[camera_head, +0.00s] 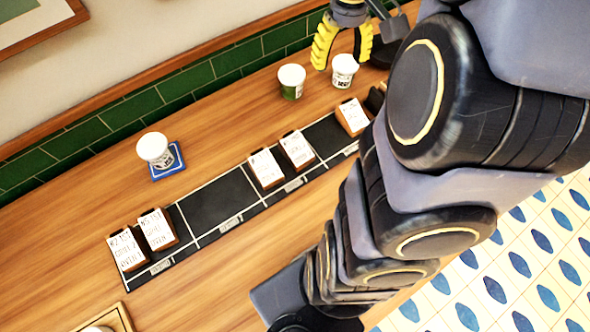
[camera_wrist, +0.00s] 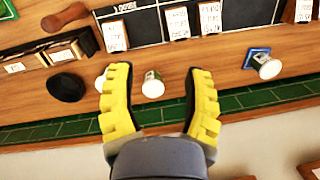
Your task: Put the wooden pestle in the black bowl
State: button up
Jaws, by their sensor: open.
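The wooden pestle (camera_wrist: 65,17) shows in the wrist view at the top left, lying on the wooden counter. The black bowl (camera_wrist: 66,87) is below it in that view, left of my gripper (camera_wrist: 159,71); its contents are too dark to tell. In the head view my gripper (camera_head: 341,60) is at the top, above the back of the counter near two white cups. Its yellow fingers are spread apart with nothing held between them. The pestle is not visible in the head view, where my arm covers much of the right side.
White cups (camera_head: 291,80) (camera_head: 344,70) stand by the green tile wall; another cup (camera_head: 155,148) is on a blue coaster (camera_head: 180,162). A black sectioned mat (camera_head: 215,203) holds several label cards. Boxes (camera_wrist: 68,50) stand between pestle and bowl in the wrist view. The left counter has free room.

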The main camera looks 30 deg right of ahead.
jog(key=s+a+n+h, duration=0.1)
jog(key=s+a+n, duration=0.2)
jog(key=s+a, duration=1.1)
jog(key=a+r, duration=0.1)
jog(key=a, duration=0.3)
jog(key=shift+g, duration=0.4)
jog(key=shift+o, duration=1.4)
jog(key=shift+w, duration=0.1)
